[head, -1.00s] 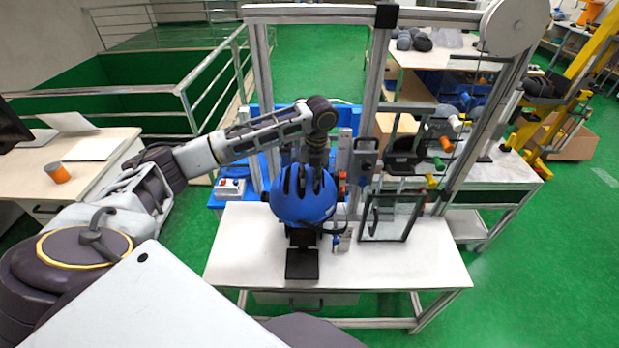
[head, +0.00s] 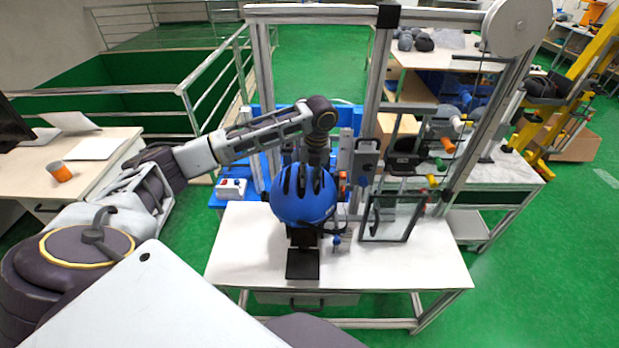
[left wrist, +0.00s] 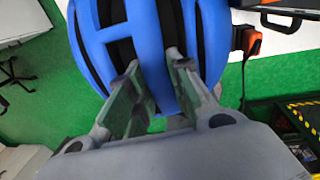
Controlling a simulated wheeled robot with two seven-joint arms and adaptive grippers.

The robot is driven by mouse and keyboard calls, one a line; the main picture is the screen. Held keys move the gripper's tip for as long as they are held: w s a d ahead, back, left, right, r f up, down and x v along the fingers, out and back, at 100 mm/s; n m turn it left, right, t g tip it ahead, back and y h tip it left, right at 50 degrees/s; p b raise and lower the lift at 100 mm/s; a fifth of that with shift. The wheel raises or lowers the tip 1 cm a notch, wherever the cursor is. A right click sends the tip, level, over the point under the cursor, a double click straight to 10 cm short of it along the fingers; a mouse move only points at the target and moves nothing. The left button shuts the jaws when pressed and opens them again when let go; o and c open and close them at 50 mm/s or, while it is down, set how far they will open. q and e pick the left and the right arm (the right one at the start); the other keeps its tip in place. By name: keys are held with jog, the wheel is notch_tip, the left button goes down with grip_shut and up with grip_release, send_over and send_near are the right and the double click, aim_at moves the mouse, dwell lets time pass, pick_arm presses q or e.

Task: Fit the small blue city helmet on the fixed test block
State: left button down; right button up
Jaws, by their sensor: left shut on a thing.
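The blue helmet (head: 303,203) with black vents is above the black stand (head: 302,262) on the white table. It also fills the upper part of the left wrist view (left wrist: 120,45). My left gripper (head: 303,178) comes down from above and is shut on the helmet's top; in the left wrist view the two fingers (left wrist: 155,85) pinch a rib between the vents. A dark strap hangs below the helmet. The test block is hidden behind or under the helmet, so I cannot tell whether the helmet touches it. My right gripper is not in view.
A metal drop-tower frame (head: 376,90) stands behind the helmet. A framed clear panel (head: 391,217) stands on the table (head: 240,245) to the right. A white box with red buttons (head: 231,188) is behind left. The table's front left is clear.

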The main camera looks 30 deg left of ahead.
pick_arm(q)
jog(key=c, duration=1.2)
grip_release()
jog(key=c, duration=0.4)
jog(key=shift+o, duration=0.2)
jog(key=shift+r, duration=1.3)
jog(key=shift+r, duration=2.3)
jog(key=shift+f, duration=0.1)
